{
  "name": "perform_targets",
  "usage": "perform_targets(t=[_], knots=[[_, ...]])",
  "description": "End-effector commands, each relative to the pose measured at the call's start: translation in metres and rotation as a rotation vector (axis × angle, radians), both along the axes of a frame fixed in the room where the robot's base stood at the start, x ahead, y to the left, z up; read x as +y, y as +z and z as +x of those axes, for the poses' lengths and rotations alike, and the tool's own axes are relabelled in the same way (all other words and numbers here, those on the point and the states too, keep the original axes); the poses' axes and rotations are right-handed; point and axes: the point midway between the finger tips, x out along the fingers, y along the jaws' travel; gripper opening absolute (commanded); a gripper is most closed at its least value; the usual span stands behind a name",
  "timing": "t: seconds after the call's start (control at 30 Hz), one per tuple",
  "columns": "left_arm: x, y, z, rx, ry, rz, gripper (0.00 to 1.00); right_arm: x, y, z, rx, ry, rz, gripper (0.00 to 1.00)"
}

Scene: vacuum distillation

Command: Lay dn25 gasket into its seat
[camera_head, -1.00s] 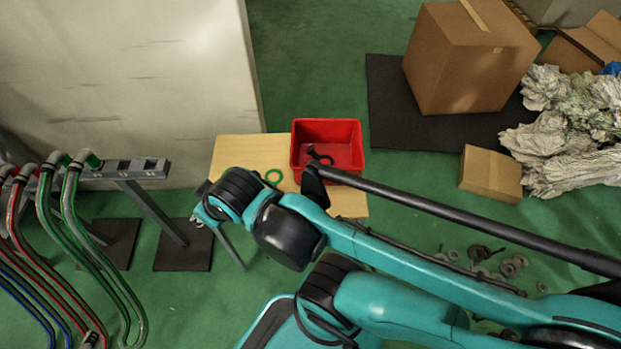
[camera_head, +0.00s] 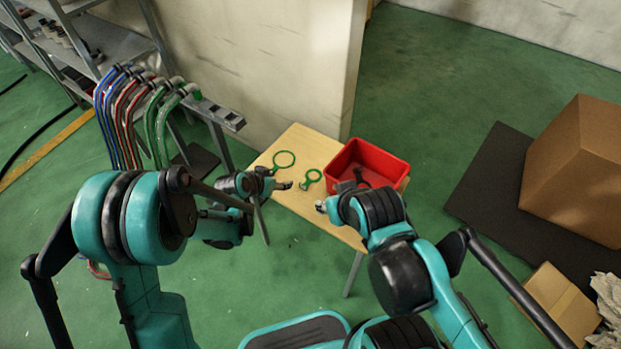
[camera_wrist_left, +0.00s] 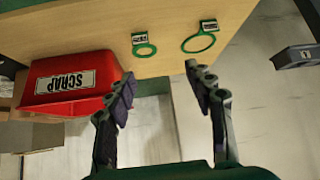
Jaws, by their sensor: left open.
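Two green rings, each with a small tag, lie on the wooden table (camera_head: 333,235). The larger ring (camera_head: 284,160) is at the left, and the smaller ring (camera_head: 313,178) is nearer the red bin. Their tags are too small to read, so I cannot tell which is the dn25 gasket. My left gripper (camera_head: 286,185) is open and empty, close to the table between me and the rings. In the left wrist view its fingers (camera_wrist_left: 158,77) are spread, with the smaller ring (camera_wrist_left: 145,49) and larger ring (camera_wrist_left: 198,42) beyond them. My right gripper (camera_head: 320,206) is at the table's near edge; its jaws are unclear. I cannot identify the seat.
The red bin (camera_head: 380,158), marked SCRAP in the left wrist view (camera_wrist_left: 68,83), stands on the table with dark parts inside. Blue, red and green hoses (camera_head: 150,115) hang on a grey rail (camera_head: 220,113) at left. A pale wall block (camera_head: 270,60) stands behind. Boxes are at right.

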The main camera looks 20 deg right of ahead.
Motion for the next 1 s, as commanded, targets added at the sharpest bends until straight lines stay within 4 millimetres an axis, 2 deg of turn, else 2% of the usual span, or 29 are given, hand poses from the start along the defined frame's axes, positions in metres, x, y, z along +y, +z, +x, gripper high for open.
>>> perform_targets(t=[0.03,0.1,0.2,0.33,0.63,0.83,1.0], knots=[[-0.012,-0.015,0.001,-0.006,-0.029,-0.004,0.53,0.0,0.003,0.0,0.0,0.0,0.0,0.4],[-0.025,-0.031,0.0,-0.016,-0.064,-0.011,0.53,0.0,0.004,0.0,0.0,0.0,0.0,0.4],[-0.036,-0.048,-0.002,-0.025,-0.096,-0.014,0.53,0.0,0.005,0.0,0.0,0.0,0.0,0.4],[-0.045,-0.061,-0.002,-0.03,-0.115,-0.018,0.53,0.0,0.003,0.0,0.0,0.0,0.0,0.4],[-0.061,-0.084,0.012,-0.03,-0.115,-0.017,0.53,0.0,-0.01,0.0,0.0,0.0,0.0,0.4],[-0.078,-0.107,0.025,-0.029,-0.115,-0.017,0.53,0.0,-0.028,0.0,0.0,0.0,0.0,0.4],[-0.085,-0.114,0.032,-0.03,-0.113,-0.017,0.53,0.0,-0.031,0.0,0.0,0.0,0.0,0.4]])
